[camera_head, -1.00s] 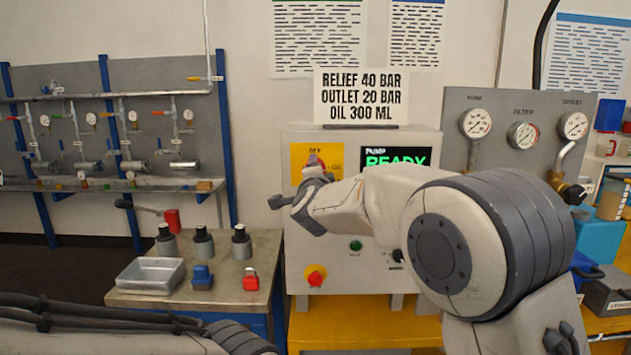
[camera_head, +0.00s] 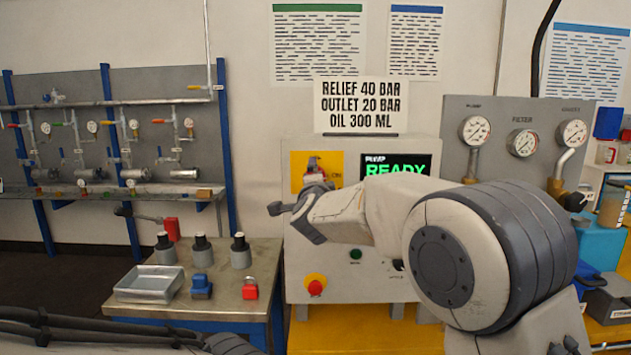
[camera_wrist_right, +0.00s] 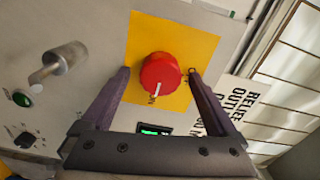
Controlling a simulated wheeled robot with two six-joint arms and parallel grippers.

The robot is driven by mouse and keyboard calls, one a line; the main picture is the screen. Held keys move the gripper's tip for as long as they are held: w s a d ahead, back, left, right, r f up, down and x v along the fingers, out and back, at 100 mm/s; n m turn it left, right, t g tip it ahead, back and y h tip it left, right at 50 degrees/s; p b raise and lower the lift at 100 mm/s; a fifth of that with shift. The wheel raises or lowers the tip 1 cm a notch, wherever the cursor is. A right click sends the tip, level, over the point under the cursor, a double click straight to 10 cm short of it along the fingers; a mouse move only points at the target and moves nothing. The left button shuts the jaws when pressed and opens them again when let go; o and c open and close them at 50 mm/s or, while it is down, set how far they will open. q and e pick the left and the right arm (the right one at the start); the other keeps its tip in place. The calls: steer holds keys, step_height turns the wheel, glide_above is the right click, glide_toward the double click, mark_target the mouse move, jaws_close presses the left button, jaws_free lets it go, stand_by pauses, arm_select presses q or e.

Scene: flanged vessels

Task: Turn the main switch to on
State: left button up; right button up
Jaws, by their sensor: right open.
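The main switch is a red round knob (camera_wrist_right: 160,72) on a yellow plate (camera_wrist_right: 136,50) on the grey cabinet front. Its white pointer line points down in the right wrist view, toward the ON label. In the head view the red knob (camera_head: 316,166) shows only partly, behind my gripper, with ON visible at the plate's right. My right gripper (camera_wrist_right: 159,76) is open, with one finger on each side of the knob and gaps showing; I cannot tell the depth. In the head view this gripper (camera_head: 297,196) is in front of the cabinet. My left gripper is out of view.
The pump display (camera_head: 395,168) reads READY. A red emergency button (camera_head: 315,286) and green button (camera_head: 355,254) sit lower on the cabinet. A metal bar handle (camera_wrist_right: 60,62) sticks out beside the yellow plate. A bench (camera_head: 265,262) with a tray and small parts stands left.

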steer(key=s+b, duration=0.2)
steer(key=s, duration=0.8)
steer(key=shift+s, duration=0.25)
